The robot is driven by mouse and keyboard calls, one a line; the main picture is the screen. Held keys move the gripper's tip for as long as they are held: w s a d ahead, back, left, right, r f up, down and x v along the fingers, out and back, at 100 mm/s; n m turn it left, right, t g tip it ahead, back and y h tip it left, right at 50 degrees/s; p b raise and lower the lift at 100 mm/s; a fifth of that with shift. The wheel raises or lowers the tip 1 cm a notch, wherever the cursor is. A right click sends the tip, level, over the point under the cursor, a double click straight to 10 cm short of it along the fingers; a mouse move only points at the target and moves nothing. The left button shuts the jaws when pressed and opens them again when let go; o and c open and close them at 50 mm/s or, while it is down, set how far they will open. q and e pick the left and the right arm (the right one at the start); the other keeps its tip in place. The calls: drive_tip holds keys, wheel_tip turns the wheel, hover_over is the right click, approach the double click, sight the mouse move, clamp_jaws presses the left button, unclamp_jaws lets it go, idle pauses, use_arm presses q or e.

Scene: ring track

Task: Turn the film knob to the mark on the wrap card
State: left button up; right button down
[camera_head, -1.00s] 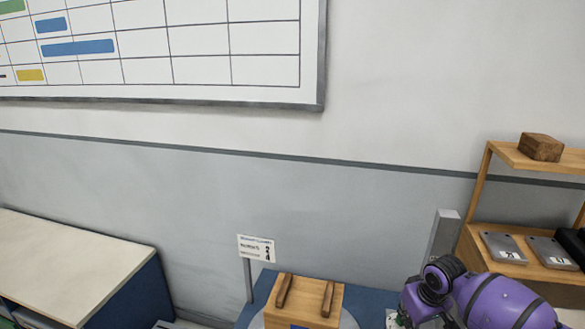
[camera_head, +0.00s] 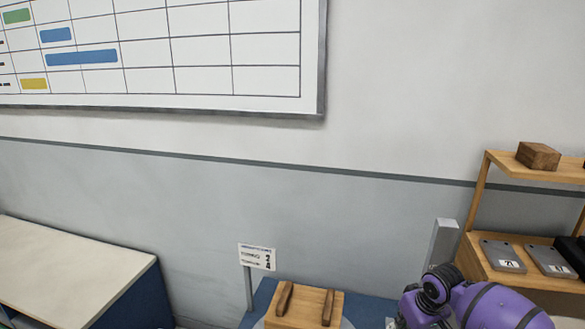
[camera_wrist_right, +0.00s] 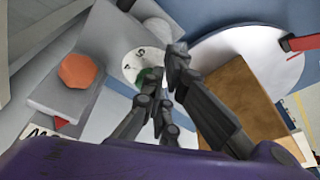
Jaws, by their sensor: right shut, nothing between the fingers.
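The wrap card (camera_head: 257,257) is a small white sign on a grey post. It has printed lines and larger figures that I cannot read surely. In the right wrist view a round white dial (camera_wrist_right: 128,63) with dark characters and a green part lies on a grey surface. It appears to be the film knob, partly hidden by my fingers. My right gripper (camera_wrist_right: 164,75) is shut and empty, its dark fingers in front of the dial's right side. I cannot tell whether they touch it. In the head view my purple right arm shows, but the fingers do not. My left gripper is in neither view.
A wooden box (camera_head: 304,308) with two dark bars stands on a white disc (camera_wrist_right: 265,45). A wooden shelf (camera_head: 490,258) stands right, a pale-topped bench (camera_head: 75,268) left.

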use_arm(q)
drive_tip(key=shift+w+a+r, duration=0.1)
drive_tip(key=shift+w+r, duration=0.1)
use_arm(e)
drive_tip(key=shift+s+r, duration=0.1)
drive_tip(key=shift+r, duration=0.4)
drive_tip(key=v, duration=0.1)
drive_tip(key=p+v, duration=0.1)
drive_tip(key=shift+w+r, duration=0.25)
drive_tip(key=shift+r, duration=0.25)
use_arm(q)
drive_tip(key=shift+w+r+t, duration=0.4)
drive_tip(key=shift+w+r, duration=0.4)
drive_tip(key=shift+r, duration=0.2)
use_arm(e)
drive_tip(key=shift+v, duration=0.9)
drive_tip(key=shift+w, duration=0.1)
